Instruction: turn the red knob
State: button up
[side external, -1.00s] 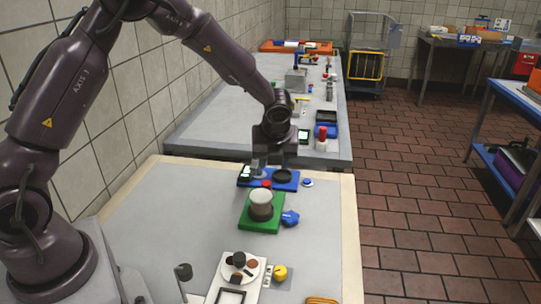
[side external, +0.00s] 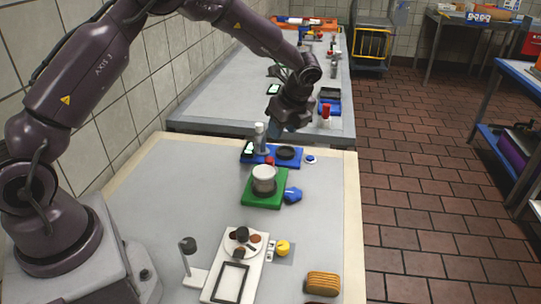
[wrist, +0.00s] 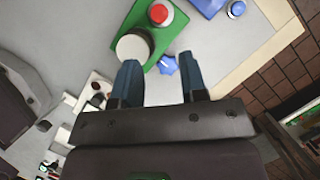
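In the wrist view the red knob (wrist: 160,14) shows at the top, beyond the fingertips. My gripper (side external: 283,130) hangs in the air above the far edge of the near table, apart from the knob. In the wrist view my gripper (wrist: 158,62) has its two blue fingers spread, with nothing between them.
A grey-white pot (side external: 264,181) stands on the green board beside a blue star-shaped knob (side external: 293,195). A dark pan (side external: 286,153) and a grey-white upright piece (side external: 260,137) are at the blue board.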

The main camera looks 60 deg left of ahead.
aim_at(270, 159)
jog(key=x, duration=1.2)
jog(key=shift+a+f, duration=0.2)
jog(key=shift+f, duration=0.15)
jog(key=c, duration=0.6)
jog(key=shift+c, duration=0.2)
jog(key=shift+m, duration=0.4)
jog(key=m+t, duration=0.1)
jog(key=m, duration=0.2)
jog(key=shift+s+t, duration=0.15)
jog(key=shift+t, duration=0.15)
jog(key=shift+m+t+h, duration=0.3)
jog(key=shift+m+t, duration=0.3)
jog(key=shift+m, duration=1.3)
